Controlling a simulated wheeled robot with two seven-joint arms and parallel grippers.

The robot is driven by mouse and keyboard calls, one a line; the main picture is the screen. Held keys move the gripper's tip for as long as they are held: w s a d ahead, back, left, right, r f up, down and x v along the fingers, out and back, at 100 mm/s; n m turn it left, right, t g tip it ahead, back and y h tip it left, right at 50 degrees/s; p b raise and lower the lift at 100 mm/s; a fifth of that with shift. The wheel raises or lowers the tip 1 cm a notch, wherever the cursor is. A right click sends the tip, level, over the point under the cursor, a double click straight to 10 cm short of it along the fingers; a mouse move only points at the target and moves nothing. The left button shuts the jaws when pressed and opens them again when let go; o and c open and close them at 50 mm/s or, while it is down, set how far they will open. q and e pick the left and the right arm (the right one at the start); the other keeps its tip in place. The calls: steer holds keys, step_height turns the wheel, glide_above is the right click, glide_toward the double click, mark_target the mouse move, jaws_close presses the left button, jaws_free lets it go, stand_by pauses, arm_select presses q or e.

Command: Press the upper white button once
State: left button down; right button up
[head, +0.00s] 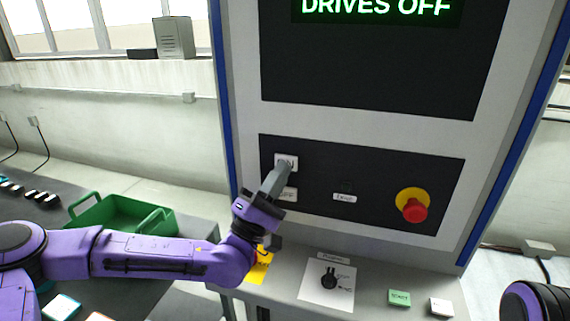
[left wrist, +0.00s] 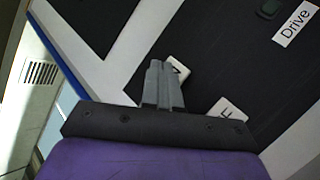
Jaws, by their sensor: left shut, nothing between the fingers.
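The upper white button (head: 286,159) is on the dark lower panel of the machine, its lettering partly covered by my fingertips. A white piece with "FF" visible (head: 289,195) sits just below it. My left gripper (head: 283,167) is shut and empty, its fingertips overlapping the lower part of the upper button; I cannot tell whether they touch it. In the left wrist view, the shut fingers (left wrist: 158,70) point at the panel and hide part of the upper white button (left wrist: 179,71). The lower white piece (left wrist: 229,108) lies to the right. My right gripper is not in view.
The machine's screen (head: 377,10) reads "DRIVES OFF". A "Drive" label (head: 344,198) and a red emergency knob (head: 414,210) on yellow are to the right on the panel. A ledge (head: 375,283) below carries a printed card (head: 327,285) and small blocks. A green crate (head: 120,214) stands left.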

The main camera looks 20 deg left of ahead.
arm_select(q)
steer(key=shift+w, duration=0.35)
stand_by(0.4)
steer(key=shift+s+b, duration=0.5)
steer(key=shift+s, duration=0.3)
steer(key=s+b, duration=0.1)
steer(key=s, duration=0.4)
steer(key=shift+a, duration=0.1)
stand_by(0.5)
